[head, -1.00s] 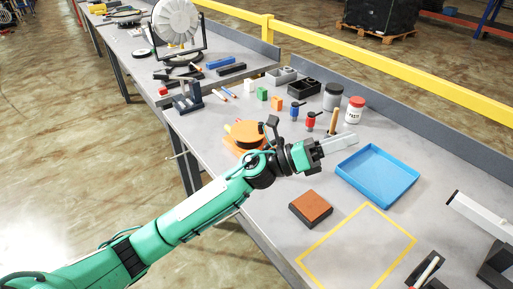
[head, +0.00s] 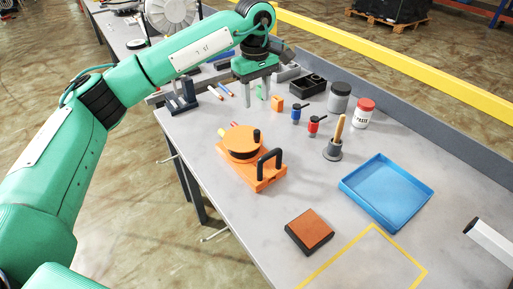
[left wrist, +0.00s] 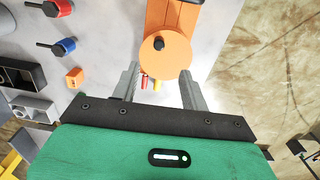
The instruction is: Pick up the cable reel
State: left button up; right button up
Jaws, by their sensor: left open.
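The cable reel is an orange unit (head: 256,172) with a round drum, a small black knob on top and a black handle at its front. It stands on the grey workbench. My left gripper (head: 262,96) is open and empty, pointing down above the bench behind the reel. In the left wrist view the orange reel (left wrist: 160,57) lies just beyond the open fingers (left wrist: 160,88), apart from them, with its far end cut off by the top edge. My right gripper is not in view.
Red and blue pieces, jars (head: 363,113) and black bins (head: 307,86) line the back. The bench around the reel is clear.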

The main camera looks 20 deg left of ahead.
pick_arm(q)
jog(key=f, duration=0.2)
jog(key=p, duration=0.1)
send_over(257, 130)
jog(key=f, duration=0.5)
jog(key=shift+s+a+f, duration=0.1)
jog(key=shift+s+a, duration=0.2)
jog(key=shift+s, duration=0.05)
jog(key=shift+f, duration=0.3)
jog(key=shift+d+f+p, duration=0.2)
jog(key=shift+f+p, duration=0.55)
jog(key=f, duration=0.3)
jog(key=shift+w+p, duration=0.3)
jog(key=shift+p, duration=0.1)
jog(key=shift+s+f, duration=0.1)
jog(key=shift+f, duration=0.2)
grip_shut()
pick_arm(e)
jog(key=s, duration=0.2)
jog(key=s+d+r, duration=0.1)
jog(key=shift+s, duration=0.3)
